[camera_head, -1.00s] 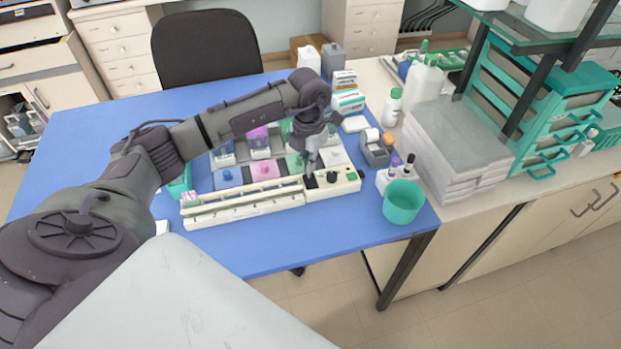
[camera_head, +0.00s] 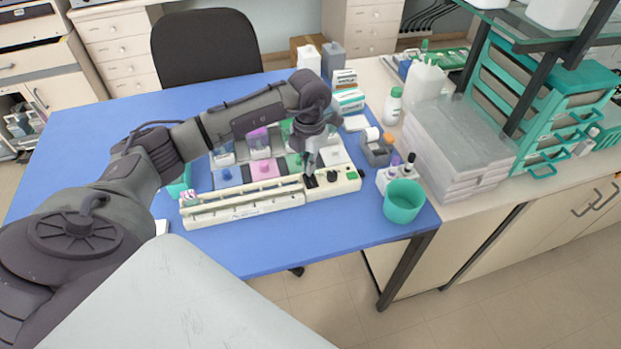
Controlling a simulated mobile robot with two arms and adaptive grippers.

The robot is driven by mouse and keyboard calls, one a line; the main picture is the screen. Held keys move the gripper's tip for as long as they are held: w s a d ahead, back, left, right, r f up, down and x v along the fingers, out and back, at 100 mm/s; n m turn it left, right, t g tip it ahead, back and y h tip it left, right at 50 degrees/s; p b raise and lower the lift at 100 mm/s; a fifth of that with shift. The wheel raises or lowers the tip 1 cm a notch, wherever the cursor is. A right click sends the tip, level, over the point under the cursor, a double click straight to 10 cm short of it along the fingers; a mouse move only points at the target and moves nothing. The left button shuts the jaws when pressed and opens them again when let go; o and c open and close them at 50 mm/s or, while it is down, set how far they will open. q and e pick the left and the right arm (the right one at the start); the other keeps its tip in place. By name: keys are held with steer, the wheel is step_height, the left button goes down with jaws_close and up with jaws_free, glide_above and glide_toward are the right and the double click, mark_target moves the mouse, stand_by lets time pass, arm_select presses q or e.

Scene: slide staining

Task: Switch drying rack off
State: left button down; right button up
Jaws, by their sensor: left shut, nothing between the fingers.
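The drying rack (camera_head: 245,207) is a long cream-coloured unit on the blue table, with a slotted trough on its left and a control box (camera_head: 345,184) at its right end. The box carries a dark switch near its left side and a dark round knob (camera_head: 332,177) near its middle. My left gripper (camera_head: 309,180) points down with its fingers shut and empty at the left end of the control box, by the dark switch. The fingertips partly hide the switch, so I cannot tell its position or whether they touch it. My right gripper is out of view.
Staining jars with coloured lids (camera_head: 264,170) stand behind the rack. A teal cup (camera_head: 403,201) and a white holder with dark-capped bottles (camera_head: 395,176) stand to its right. Stacked grey trays (camera_head: 460,150) lie on the side counter. The blue table's front strip is clear.

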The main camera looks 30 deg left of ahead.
arm_select(q)
steer(key=shift+f+b, duration=0.6)
steer(key=shift+f, duration=0.2)
stand_by(0.4)
steer(key=shift+r+p, duration=2.25)
steer(key=shift+r, duration=1.3)
